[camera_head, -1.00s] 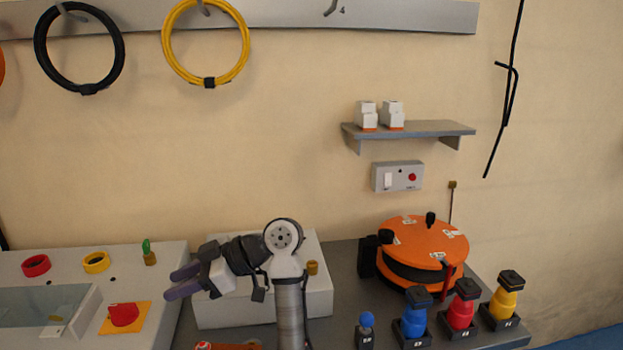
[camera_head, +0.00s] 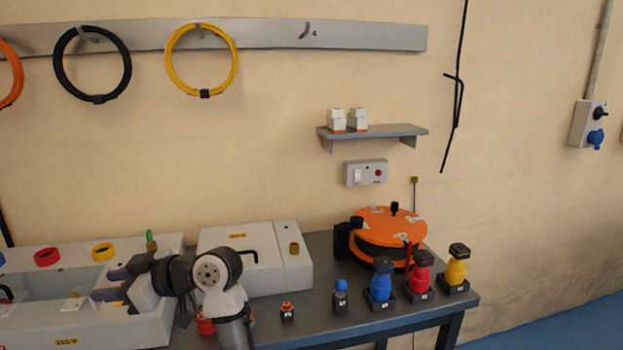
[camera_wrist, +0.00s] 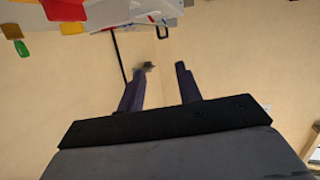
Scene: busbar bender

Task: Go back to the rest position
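My gripper (camera_wrist: 160,82) shows in the wrist view with its two dark fingers apart and nothing between them. Beyond the fingers is the beige wall. In the head view my gripper (camera_head: 112,284) is at the lower left, pointing left, in front of the grey-white box with the recessed window. My own arm hides part of that box and of the bench behind it.
The orange round bender (camera_head: 392,238) stands on the grey bench (camera_head: 325,262). Blue (camera_head: 381,284), red (camera_head: 421,276) and yellow (camera_head: 457,268) plugs stand at its front right. A white box (camera_head: 265,255) is behind my arm. A shelf (camera_head: 375,133) hangs above.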

